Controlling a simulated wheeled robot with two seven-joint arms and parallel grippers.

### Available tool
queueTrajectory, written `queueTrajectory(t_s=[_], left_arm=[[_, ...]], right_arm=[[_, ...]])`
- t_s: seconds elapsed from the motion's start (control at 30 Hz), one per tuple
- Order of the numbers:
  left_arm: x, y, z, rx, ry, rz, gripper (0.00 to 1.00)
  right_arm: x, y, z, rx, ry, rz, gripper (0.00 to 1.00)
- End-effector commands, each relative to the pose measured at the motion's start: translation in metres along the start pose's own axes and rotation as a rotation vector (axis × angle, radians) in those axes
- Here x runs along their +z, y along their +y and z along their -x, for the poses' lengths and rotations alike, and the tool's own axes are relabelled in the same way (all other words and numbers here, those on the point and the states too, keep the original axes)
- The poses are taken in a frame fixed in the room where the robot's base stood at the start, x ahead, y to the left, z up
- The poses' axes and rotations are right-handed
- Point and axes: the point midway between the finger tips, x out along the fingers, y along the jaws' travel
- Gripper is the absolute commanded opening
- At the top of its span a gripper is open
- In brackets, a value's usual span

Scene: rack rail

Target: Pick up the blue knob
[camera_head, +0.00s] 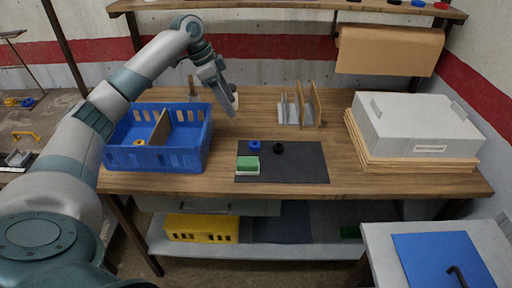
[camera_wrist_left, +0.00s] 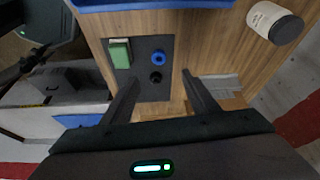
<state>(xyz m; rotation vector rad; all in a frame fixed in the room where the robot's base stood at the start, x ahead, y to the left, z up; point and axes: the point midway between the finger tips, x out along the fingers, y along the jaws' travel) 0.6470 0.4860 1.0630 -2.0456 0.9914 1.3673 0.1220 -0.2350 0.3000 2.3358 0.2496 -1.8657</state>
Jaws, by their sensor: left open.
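The blue knob (camera_head: 254,146) is a small round piece on the dark mat (camera_head: 305,168), near its back left part. It also shows in the left wrist view (camera_wrist_left: 158,57), with a hole in its middle. A black knob (camera_head: 279,148) sits beside it, to its right in the head view. My left gripper (camera_head: 230,106) is above the table, behind the blue knob and apart from it. In the left wrist view its two fingers (camera_wrist_left: 162,92) are spread and empty. My right gripper is not in view.
A green-topped white block (camera_head: 247,165) lies on the mat. A blue crate (camera_head: 160,157) with a divider stands left, a metal bracket rack (camera_head: 300,108) behind, and a grey box (camera_head: 415,125) on boards right. Bare tabletop surrounds the mat.

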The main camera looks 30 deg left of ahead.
Motion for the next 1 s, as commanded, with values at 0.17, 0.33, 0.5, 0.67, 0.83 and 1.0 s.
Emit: queueTrajectory(t_s=[0.17,0.33,0.5,0.67,0.83,1.0], left_arm=[[0.0,0.0,0.0,0.0,0.0,0.0,0.54],[0.0,0.0,-0.008,0.002,-0.002,0.001,0.54],[0.0,0.001,-0.029,0.003,-0.003,0.001,0.54],[-0.001,0.001,-0.057,0.004,-0.003,0.0,0.54],[-0.001,0.001,-0.087,0.003,-0.002,0.001,0.54],[-0.001,0.001,-0.112,0.003,0.0,0.0,0.54]], right_arm=[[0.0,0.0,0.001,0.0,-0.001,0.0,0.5],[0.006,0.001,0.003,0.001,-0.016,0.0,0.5],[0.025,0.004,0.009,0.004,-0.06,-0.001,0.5],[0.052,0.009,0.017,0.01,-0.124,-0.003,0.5],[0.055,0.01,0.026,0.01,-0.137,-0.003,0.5],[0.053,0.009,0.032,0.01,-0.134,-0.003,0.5]])
